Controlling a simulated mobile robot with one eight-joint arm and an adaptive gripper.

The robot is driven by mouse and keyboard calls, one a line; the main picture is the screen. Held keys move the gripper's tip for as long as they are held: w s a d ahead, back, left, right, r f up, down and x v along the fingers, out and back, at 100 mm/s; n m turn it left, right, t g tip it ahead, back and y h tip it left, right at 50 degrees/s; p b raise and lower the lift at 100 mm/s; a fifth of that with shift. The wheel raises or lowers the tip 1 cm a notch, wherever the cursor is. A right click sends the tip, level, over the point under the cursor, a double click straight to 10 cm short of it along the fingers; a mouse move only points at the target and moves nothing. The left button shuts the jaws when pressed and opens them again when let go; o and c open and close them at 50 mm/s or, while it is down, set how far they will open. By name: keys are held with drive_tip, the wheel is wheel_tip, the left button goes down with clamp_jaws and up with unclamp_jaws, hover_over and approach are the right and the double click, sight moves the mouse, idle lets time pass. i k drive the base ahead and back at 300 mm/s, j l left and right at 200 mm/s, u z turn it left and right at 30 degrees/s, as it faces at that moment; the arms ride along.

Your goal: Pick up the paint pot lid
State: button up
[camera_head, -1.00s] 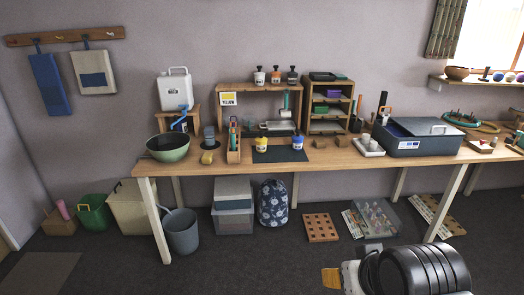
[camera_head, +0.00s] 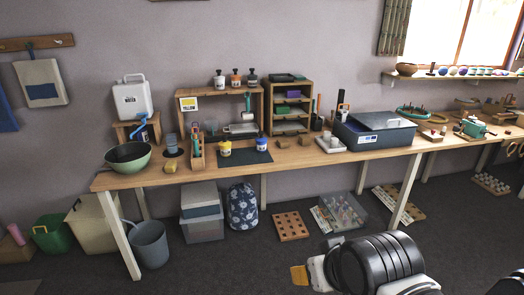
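Two small paint pots stand on a dark mat (camera_head: 243,160) on the long wooden table. One is a yellow pot (camera_head: 225,149) and the other is a blue-topped pot (camera_head: 262,144) to its right. They are small in the picture, and I cannot make out a separate lid or tell whether their tops are lids. Black and white parts of my arm show at the bottom right, low in front of the table and well apart from the pots.
A wooden frame shelf (camera_head: 180,110) with bottles on top stands behind the mat. A green bowl (camera_head: 128,157) is at the left, a pencil holder (camera_head: 197,158) beside the mat, and a grey box (camera_head: 374,132) at the right. A pegboard (camera_head: 290,225) lies on the floor.

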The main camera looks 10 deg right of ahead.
sight(224, 143)
drive_tip(key=i+l, duration=0.1)
drive_tip(key=i, duration=0.55)
drive_tip(key=i+l, duration=0.1)
drive_tip(key=i, duration=0.55)
drive_tip(key=i+l, duration=0.1)
drive_tip(key=i, duration=0.55)
drive_tip(key=i+l, duration=0.1)
drive_tip(key=i, duration=0.6)
drive_tip(key=j+u, duration=0.05)
